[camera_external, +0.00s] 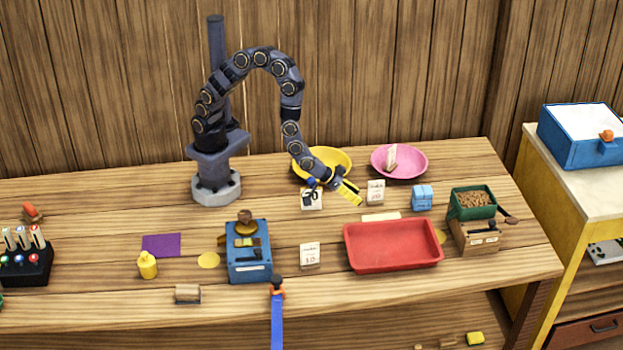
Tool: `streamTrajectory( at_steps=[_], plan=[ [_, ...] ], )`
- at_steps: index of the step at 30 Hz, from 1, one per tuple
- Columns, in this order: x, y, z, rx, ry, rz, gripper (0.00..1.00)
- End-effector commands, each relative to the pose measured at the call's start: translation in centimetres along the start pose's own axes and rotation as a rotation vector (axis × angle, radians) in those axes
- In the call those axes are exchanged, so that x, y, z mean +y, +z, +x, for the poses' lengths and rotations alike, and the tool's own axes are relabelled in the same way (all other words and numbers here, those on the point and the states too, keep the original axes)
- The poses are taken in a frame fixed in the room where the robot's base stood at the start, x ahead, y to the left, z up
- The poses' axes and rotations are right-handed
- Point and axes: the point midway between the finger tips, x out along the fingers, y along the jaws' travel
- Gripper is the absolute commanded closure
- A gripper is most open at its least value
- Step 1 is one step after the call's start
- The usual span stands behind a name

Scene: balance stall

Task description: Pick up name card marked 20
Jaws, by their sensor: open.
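A small white card (376,192) stands upright in front of the pink bowl; its small print seems to read 20. A second white card (313,203) stands below the yellow bowl, partly hidden by my gripper, and its number is not clear. A third card (310,256) stands nearer the front and seems to read 10. My gripper (331,191) is open and empty, low over the table in front of the yellow bowl. Its yellow finger points toward the right, just left of the card that seems to read 20.
Behind are a yellow bowl (336,157) and a pink bowl (412,167) holding a pale block. A red tray (393,260) lies in front, with a blue object (422,197) and a green box (472,213) to the right. A blue box (249,267) stands at centre.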

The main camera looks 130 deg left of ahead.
Motion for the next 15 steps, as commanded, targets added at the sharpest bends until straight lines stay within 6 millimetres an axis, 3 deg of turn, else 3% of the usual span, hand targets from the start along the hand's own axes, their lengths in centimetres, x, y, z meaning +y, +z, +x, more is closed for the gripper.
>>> streamTrajectory(
  at_steps=[1,6,10,15],
  plan=[
    [-2.5,0.3,1.4,0.062,-0.07,-0.002,0.55],
    [-8.8,-0.6,3.1,0.284,-0.248,0.035,0.55],
    [-11.4,-1.0,3.0,0.379,-0.32,0.071,0.55],
    [-12.5,-1.6,3.4,0.422,-0.35,0.087,0.55]
  ],
)
